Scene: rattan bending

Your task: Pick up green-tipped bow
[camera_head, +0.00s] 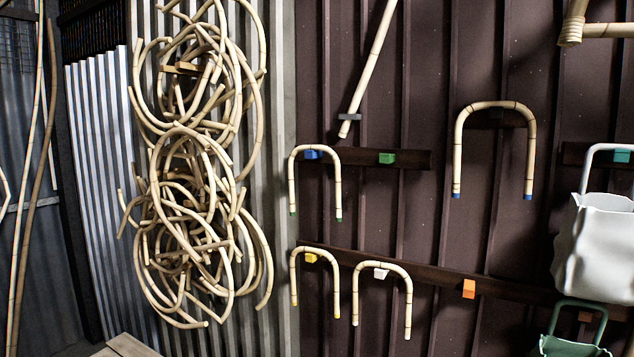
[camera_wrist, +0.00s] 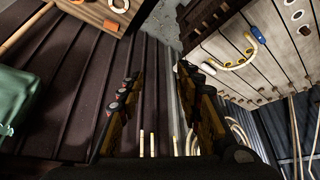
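The green-tipped bow (camera_head: 338,190) is a pale rattan U with its ends down. In the head view it hangs from a blue peg (camera_head: 312,154) on the upper left rail. My gripper (camera_wrist: 155,92) shows only in the wrist view, with its two dark and yellow fingers spread apart and nothing visible held between them. Several pale rod ends (camera_wrist: 152,144) show low in that view, beyond the gripper; I cannot tell which bows they belong to.
A blue-tipped bow (camera_head: 457,150) hangs right. A yellow-tipped bow (camera_head: 294,275) and a white-tipped bow (camera_head: 408,300) hang below. A rattan tangle (camera_head: 205,190) is left. A white bag (camera_head: 597,240) and a green bag (camera_head: 570,346) are far right. The green peg (camera_head: 387,158) is bare.

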